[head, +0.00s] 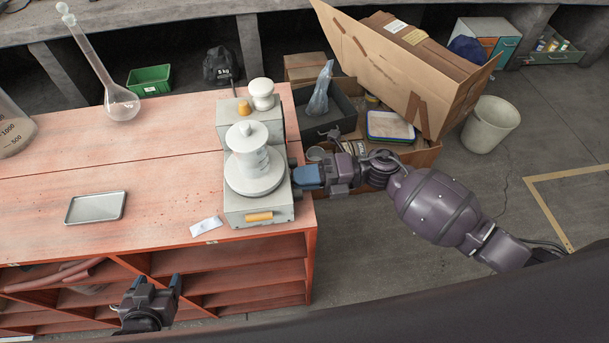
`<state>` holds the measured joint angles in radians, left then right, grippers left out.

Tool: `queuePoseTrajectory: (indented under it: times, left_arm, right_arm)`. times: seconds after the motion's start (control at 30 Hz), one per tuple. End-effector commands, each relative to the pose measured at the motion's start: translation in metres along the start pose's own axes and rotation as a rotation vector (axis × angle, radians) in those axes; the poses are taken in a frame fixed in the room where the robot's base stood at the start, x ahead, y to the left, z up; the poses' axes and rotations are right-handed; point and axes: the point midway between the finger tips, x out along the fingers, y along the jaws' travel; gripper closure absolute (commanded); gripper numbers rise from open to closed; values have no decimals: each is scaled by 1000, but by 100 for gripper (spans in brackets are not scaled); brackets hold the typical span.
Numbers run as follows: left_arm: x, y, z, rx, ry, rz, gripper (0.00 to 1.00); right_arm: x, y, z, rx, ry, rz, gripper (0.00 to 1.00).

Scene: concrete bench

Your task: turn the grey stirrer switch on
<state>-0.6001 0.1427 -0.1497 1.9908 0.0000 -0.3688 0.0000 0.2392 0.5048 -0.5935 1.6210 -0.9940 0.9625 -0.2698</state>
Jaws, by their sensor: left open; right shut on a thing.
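The grey stirrer (240,208) stands near the right front corner of the red bench. It has a round plate (262,186) with a white-lidded glass vessel (247,150) on it and an orange strip (259,217) on its front. My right gripper (294,177) reaches in from the right and is shut at the stirrer's right side. It seems to hold the stirrer switch, which its fingers hide, so the switch position cannot be told. My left gripper (155,288) is open and empty, low in front of the bench shelves.
A second grey device (265,124) with an orange knob stands behind the stirrer. A metal tray (96,207), a white card (206,226) and a round flask (121,103) are on the bench (150,165). Cardboard boxes (385,55) and a bin (490,125) stand to the right.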

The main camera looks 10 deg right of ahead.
Motion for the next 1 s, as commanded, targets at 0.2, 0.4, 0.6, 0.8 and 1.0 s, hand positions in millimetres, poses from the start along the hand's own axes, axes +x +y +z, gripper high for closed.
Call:
queuePoseTrajectory:
  times: [0.2,0.4,0.6,0.8,1.0]
  left_arm:
    - [-7,-2,-8,-1,0,-2,33]
    - [-17,-3,-29,-1,14,-3,33]
    - [-20,-4,-38,-1,22,-3,33]
    - [-18,-4,-39,0,26,-2,33]
    - [-17,-4,-40,0,27,-1,33]
  right_arm:
    - [0,4,1,103,2,-3,100]
    - [-1,4,2,351,0,-4,100]
    - [0,2,1,487,1,-1,100]
    - [0,0,0,499,0,1,100]
    - [0,0,0,497,0,0,69]
